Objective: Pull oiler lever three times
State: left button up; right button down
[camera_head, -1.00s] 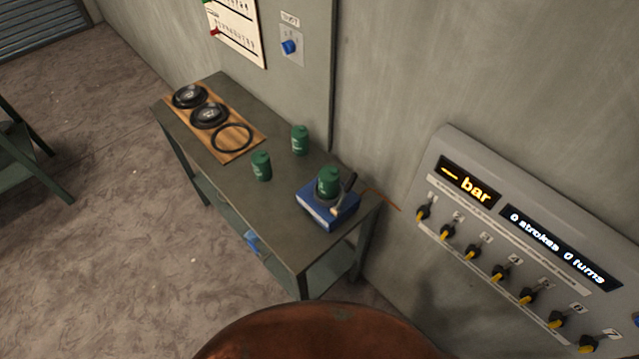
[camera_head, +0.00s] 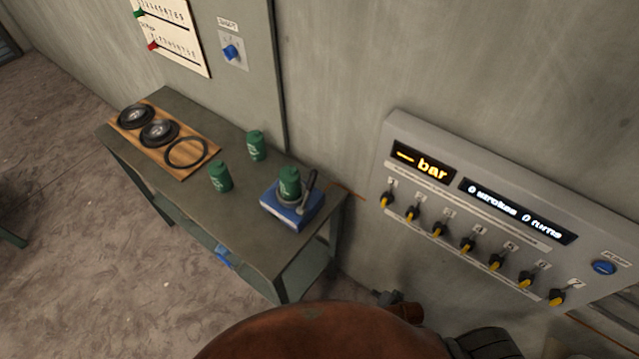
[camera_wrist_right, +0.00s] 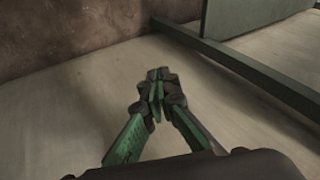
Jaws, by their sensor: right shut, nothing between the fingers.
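The oiler (camera_head: 291,213) is a blue box with a green can (camera_head: 289,182) on top. It stands at the right end of the grey-green workbench (camera_head: 240,235) in the head view. Its dark lever (camera_head: 309,187) slants up beside the can, and no gripper touches it. My right gripper (camera_wrist_right: 159,82) is shut and empty in the right wrist view, with pale floor or wall beyond it. I cannot make out its fingers clearly in the head view. My left gripper is not in view.
Two green cans (camera_head: 220,177) (camera_head: 256,146) stand loose on the bench. A wooden board (camera_head: 187,171) with dark round parts lies at its left end. A grey wall panel (camera_head: 395,143) at right reads "0 strokes 0 turns" above several yellow-tipped knobs.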

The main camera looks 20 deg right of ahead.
jog(key=w+a+r+m+t+y, duration=0.2)
jog(key=w+r+m+t, duration=0.15)
jog(key=w+r, duration=0.95)
jog(key=w+a+r+m+t+y, duration=0.1)
jog(key=w+a+r+y, duration=0.15)
jog(key=r, duration=1.05)
jog(key=w+a+r+m+t+y, duration=0.15)
jog(key=a+r, duration=0.25)
jog(key=r, duration=0.8)
jog(key=m+t+y, duration=0.2)
send_near(308, 193)
jog(key=w+d+r, duration=0.1)
jog(key=d, duration=0.3)
jog(key=shift+w+r, duration=0.15)
jog(key=shift+w, duration=0.1)
jog(key=shift+w, duration=0.15)
jog(key=x, duration=0.9)
jog(key=shift+w+a, duration=0.25)
jog(key=shift+a, duration=0.05)
